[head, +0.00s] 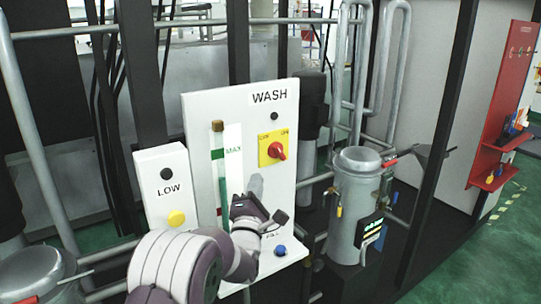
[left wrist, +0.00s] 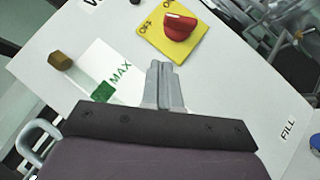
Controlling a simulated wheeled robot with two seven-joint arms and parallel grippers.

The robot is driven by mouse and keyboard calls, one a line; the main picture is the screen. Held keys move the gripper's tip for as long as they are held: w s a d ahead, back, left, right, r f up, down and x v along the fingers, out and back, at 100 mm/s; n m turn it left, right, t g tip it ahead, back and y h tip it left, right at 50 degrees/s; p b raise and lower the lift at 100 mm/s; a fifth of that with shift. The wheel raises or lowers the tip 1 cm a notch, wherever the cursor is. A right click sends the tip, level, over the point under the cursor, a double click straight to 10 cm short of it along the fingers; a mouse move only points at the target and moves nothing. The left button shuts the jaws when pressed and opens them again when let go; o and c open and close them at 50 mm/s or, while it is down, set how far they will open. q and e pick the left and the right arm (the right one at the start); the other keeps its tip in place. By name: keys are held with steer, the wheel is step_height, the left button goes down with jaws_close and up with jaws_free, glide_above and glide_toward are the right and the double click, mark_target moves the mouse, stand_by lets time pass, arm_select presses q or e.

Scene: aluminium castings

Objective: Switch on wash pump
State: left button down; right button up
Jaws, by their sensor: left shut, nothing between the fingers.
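The white WASH panel (head: 238,105) stands upright ahead of me. It carries a red rotary switch (head: 277,151) on a yellow plate (head: 264,155). In the left wrist view the red knob (left wrist: 179,27) sits on the yellow plate marked OFF and ON, just beyond my fingertips. My left gripper (head: 256,185) is in front of the panel, below and left of the switch. In the left wrist view its fingers (left wrist: 161,75) are together with nothing between them, apart from the knob. My right gripper is not in view.
A level gauge with a MAX mark (head: 217,170) is left of the switch. A blue button (head: 280,250) sits low on the panel. A LOW box (head: 163,200) with a yellow button (head: 176,218) stands left. A metal canister (head: 352,205) and pipes stand right.

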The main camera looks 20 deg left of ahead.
mark_target(274, 145)
arm_select(q)
steer(key=w+r+p, duration=0.1)
steer(key=w, duration=0.1)
steer(key=w+d+r+p, duration=0.1)
steer(key=w, duration=0.2)
steer(key=w+r+p, duration=0.1)
steer(key=w, duration=0.1)
steer(key=shift+w+d+r, duration=0.15)
steer(key=shift+w+r, duration=0.05)
steer(key=shift+r, duration=0.15)
steer(key=shift+r+m+g+h+p, duration=0.35)
steer(key=shift+r+m+g+h, duration=0.2)
steer(key=shift+m, duration=0.45)
steer(key=m+g+p, duration=0.2)
steer(key=w+r+m+g+p, duration=0.1)
steer(key=m+g+p, duration=0.1)
steer(key=p, duration=0.1)
steer(key=d+r+m+g+p, duration=0.1)
steer(key=m+g+p, duration=0.1)
steer(key=p, duration=0.1)
steer(key=shift+w+r+h, duration=0.15)
steer(key=shift+w+h, duration=0.1)
steer(key=shift+h, duration=0.1)
